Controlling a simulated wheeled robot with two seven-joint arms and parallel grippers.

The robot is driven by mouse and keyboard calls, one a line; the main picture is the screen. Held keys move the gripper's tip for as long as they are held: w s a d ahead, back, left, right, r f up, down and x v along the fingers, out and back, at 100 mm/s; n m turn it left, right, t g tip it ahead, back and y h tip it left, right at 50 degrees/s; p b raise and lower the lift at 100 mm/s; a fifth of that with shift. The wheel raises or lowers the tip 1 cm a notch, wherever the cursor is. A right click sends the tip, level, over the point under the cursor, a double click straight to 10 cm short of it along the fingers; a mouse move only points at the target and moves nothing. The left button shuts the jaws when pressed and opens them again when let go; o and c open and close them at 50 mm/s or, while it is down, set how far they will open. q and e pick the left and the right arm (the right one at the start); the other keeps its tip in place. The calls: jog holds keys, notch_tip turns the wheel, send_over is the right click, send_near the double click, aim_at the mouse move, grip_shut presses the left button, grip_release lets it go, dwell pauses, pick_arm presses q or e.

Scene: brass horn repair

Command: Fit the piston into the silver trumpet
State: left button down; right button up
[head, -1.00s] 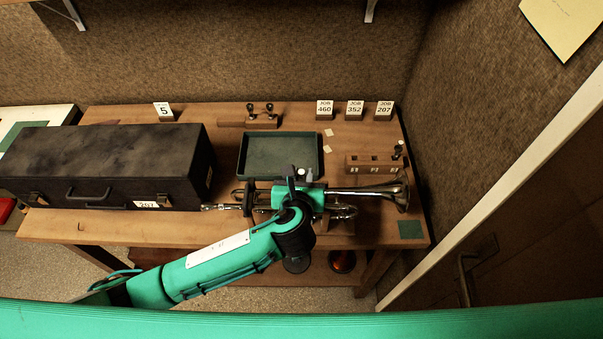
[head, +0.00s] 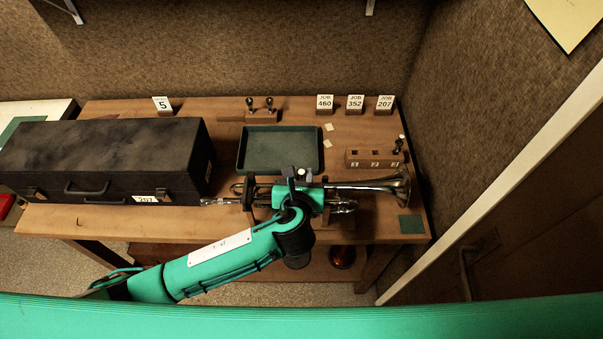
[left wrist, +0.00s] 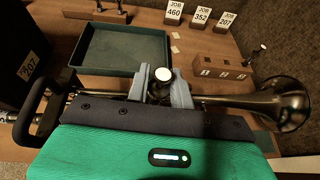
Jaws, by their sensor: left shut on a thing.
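The silver trumpet (head: 368,187) lies across the front of the bench, bell to the right; its bell also shows in the left wrist view (left wrist: 285,104). My left gripper (left wrist: 161,84) is over the middle of the trumpet, and my arm hides that part in the head view. Its two grey fingers are shut on the piston, whose round white top (left wrist: 163,74) shows between them. The piston's lower end and the valve opening are hidden, so I cannot tell whether it is inside the trumpet. My right gripper is not in view.
An empty green tray (head: 242,150) lies behind the trumpet. A dark case (head: 110,160) stands at left. A wooden block numbered 1, 2, 3 (head: 372,161) is behind the bell, a rack with dark-knobbed pieces (head: 262,116) at the back. A green square (head: 411,224) lies at the front right.

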aim_at(302, 172)
pick_arm(q)
jog(key=shift+f, duration=0.75)
jog(key=shift+r, duration=0.1)
jog(key=shift+r+p, duration=1.1)
jog(key=shift+p, duration=0.2)
jog(key=shift+r+p, duration=0.75)
jog(key=shift+r, duration=1.3)
jog(key=shift+f+b, duration=1.15)
jog(key=shift+f, duration=2.1)
jog(key=c, duration=1.1)
grip_release()
jog(key=shift+c, duration=0.2)
jog(key=shift+d+f, duration=0.1)
jog(key=shift+s+f, duration=0.1)
